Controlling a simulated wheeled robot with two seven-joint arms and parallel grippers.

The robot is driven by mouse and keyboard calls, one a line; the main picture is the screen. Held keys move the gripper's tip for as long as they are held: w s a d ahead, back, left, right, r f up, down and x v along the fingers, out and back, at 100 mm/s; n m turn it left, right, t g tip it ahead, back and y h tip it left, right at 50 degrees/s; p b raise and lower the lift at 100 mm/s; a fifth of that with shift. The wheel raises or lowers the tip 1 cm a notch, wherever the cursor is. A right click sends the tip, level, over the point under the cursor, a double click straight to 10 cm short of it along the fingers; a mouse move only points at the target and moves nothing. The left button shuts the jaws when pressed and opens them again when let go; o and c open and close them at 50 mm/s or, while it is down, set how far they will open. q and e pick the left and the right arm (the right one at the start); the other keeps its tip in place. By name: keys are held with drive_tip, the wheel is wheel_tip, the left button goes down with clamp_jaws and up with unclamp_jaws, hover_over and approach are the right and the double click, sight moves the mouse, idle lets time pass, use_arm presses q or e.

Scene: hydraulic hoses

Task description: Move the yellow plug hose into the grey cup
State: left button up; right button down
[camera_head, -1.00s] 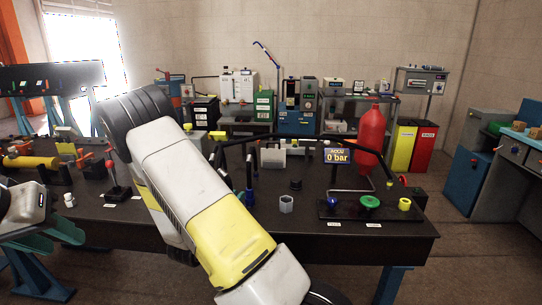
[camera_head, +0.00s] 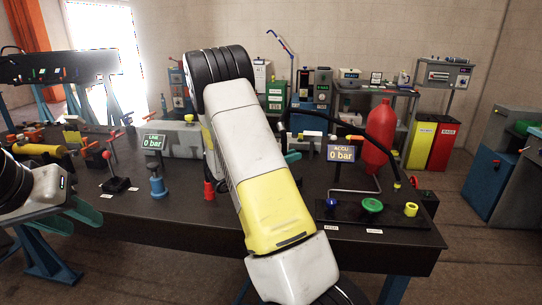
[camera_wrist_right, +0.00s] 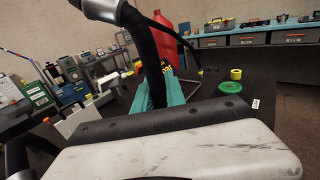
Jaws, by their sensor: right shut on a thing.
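My right arm crosses the middle of the head view and hides most of its gripper; a teal finger (camera_head: 292,157) shows beside it. In the right wrist view my right gripper (camera_wrist_right: 160,92) is shut on a thick black hose (camera_wrist_right: 146,45), which runs up between the teal fingers. In the head view a black hose (camera_head: 318,113) arcs from behind my arm to the right, and a small yellowish tip (camera_head: 397,185) shows at its lower right end. The grey cup is hidden, apparently behind my right arm. My left gripper (camera_head: 62,215) is open and empty at the left.
A board at the right of the dark table (camera_head: 170,225) bears a blue knob (camera_head: 332,203), a green disc (camera_head: 372,205) and a yellow cup (camera_head: 411,209). A red bottle (camera_head: 380,135) and a gauge display (camera_head: 341,153) stand behind. A blue fitting (camera_head: 157,186) stands left of my right arm.

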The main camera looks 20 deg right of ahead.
drive_tip(key=shift+f, duration=2.9)
drive_tip(key=shift+a+f, duration=0.1)
drive_tip(key=shift+f, duration=2.65)
drive_tip(key=c, duration=1.3)
unclamp_jaws()
drive_tip(key=a, duration=0.2)
drive_tip(key=s+a, duration=0.1)
drive_tip(key=a, duration=0.4)
drive_tip(key=shift+s+a, duration=0.2)
drive_tip(key=shift+a, duration=0.15)
drive_tip(key=shift+a, duration=0.1)
